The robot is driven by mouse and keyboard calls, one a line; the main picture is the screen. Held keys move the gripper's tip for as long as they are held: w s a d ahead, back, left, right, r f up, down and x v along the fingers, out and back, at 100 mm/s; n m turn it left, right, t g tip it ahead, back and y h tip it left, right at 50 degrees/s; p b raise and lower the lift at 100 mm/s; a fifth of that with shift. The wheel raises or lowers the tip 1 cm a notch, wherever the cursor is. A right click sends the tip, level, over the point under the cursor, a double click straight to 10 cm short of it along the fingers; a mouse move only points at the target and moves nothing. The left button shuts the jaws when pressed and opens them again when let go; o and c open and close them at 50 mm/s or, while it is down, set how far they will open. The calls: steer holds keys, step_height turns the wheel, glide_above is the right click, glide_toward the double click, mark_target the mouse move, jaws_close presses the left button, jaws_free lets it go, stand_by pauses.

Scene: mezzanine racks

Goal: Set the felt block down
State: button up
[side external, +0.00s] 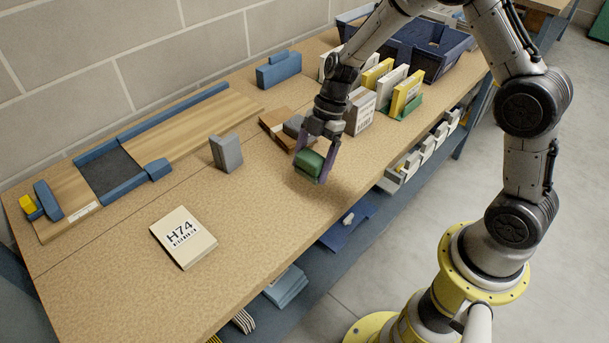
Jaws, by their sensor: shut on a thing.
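My gripper (313,159) points down over the bench, to the right of the middle. It is shut on a small green block, the felt block (308,165), with a finger on either side. The block is slightly tilted in the picture. It is low over the bench top (270,205), near the front edge; I cannot tell whether it touches the surface. The fingers hide part of the block.
Behind my gripper lie a brown box (271,121) and a grey block (293,126). Another grey block (227,152) stands to the left. Boxes in a green rack (407,108) stand right. Bench between card and gripper is clear.

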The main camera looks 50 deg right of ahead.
mark_target(305, 186)
steer(key=shift+w+a+f, duration=0.15)
steer(key=shift+w+f, duration=0.8)
steer(key=shift+f, duration=1.7)
steer(key=shift+f, duration=0.15)
steer(key=o, duration=1.2)
steer(key=shift+c, duration=0.2)
